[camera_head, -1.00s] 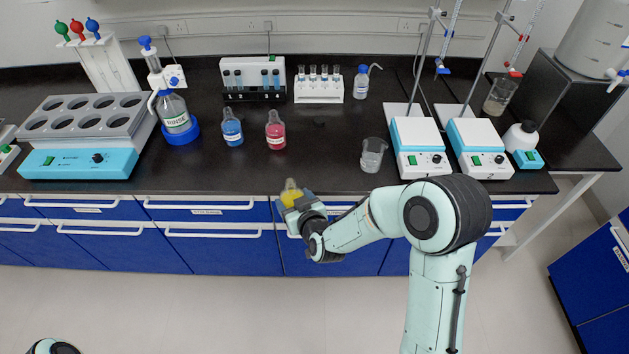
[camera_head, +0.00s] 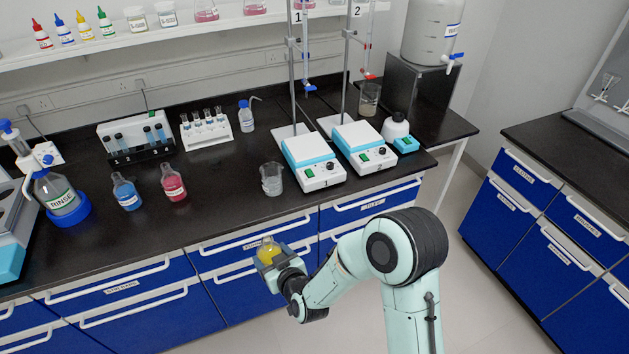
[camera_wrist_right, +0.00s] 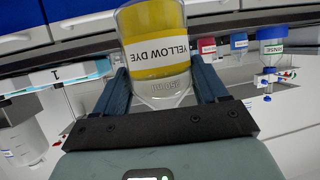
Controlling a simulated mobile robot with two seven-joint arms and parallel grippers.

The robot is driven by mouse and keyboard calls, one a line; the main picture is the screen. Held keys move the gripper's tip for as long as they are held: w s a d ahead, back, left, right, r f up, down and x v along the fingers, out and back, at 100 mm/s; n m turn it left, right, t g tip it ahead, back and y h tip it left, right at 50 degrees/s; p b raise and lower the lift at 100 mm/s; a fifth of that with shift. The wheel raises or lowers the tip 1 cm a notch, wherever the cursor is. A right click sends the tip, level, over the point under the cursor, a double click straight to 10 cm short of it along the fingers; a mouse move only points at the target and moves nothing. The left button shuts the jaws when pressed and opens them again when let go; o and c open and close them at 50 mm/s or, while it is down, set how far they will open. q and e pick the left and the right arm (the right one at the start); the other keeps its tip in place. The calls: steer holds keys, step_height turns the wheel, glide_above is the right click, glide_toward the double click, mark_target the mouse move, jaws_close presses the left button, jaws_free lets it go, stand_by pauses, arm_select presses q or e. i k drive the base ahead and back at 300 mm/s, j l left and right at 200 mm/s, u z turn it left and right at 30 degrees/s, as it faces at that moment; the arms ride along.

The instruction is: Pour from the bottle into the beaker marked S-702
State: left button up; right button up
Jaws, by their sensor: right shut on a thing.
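My right gripper (camera_head: 273,258) is shut on a bottle of yellow liquid (camera_head: 268,250), held out in front of the counter drawers. In the right wrist view the bottle (camera_wrist_right: 158,50) is labelled YELLOW DYE and sits between the two fingers (camera_wrist_right: 163,88). A clear glass beaker (camera_head: 271,179) stands near the counter's front edge, left of hot plate 1. Another beaker (camera_head: 369,98) stands further back beside stand 2. I cannot read S-702 on either beaker. My left gripper is out of view.
Blue (camera_head: 126,192) and red (camera_head: 173,183) bottles stand left of the near beaker. Hot plates 1 (camera_head: 313,160) and 2 (camera_head: 361,148) with burette stands are to its right. The black counter (camera_head: 225,207) is bare in front of the beaker and the bottles.

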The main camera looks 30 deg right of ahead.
mark_target(270, 172)
steer(key=i+j+z, duration=0.15)
steer(key=z, duration=0.3)
steer(key=i+j+z, duration=0.1)
steer(key=z, duration=0.3)
